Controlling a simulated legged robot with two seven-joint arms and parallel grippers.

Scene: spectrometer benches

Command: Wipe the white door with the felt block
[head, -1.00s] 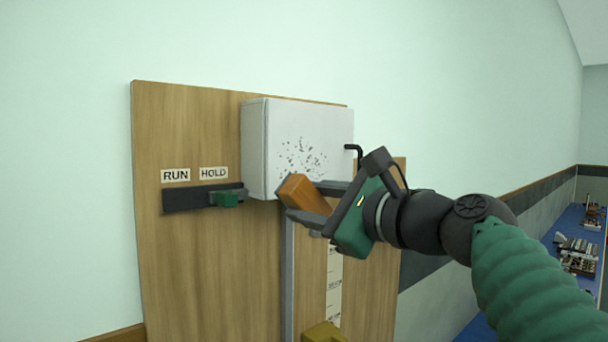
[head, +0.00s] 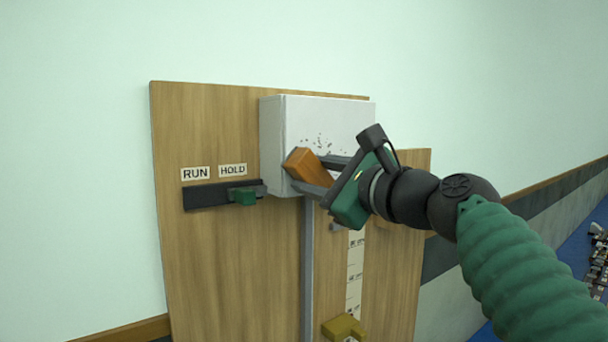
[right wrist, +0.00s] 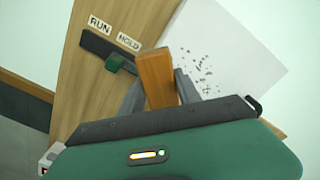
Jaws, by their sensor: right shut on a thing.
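The white door (head: 330,115) is the front of a white box on a wooden board, with dark specks (head: 322,143) on it. In the right wrist view the door (right wrist: 225,45) shows specks to the right of the block. My right gripper (head: 312,176) is shut on the orange-brown felt block (head: 303,166), which is tilted in front of the door's lower left part. The block also shows between the fingers in the right wrist view (right wrist: 157,78). I cannot tell whether it touches the door. My left gripper is not in view.
The wooden board (head: 225,270) carries a black slide rail with a green knob (head: 243,196) under the RUN and HOLD labels, left of the box. Below the box are a grey vertical rail (head: 308,270), a scale strip (head: 355,275) and a yellow block (head: 344,328).

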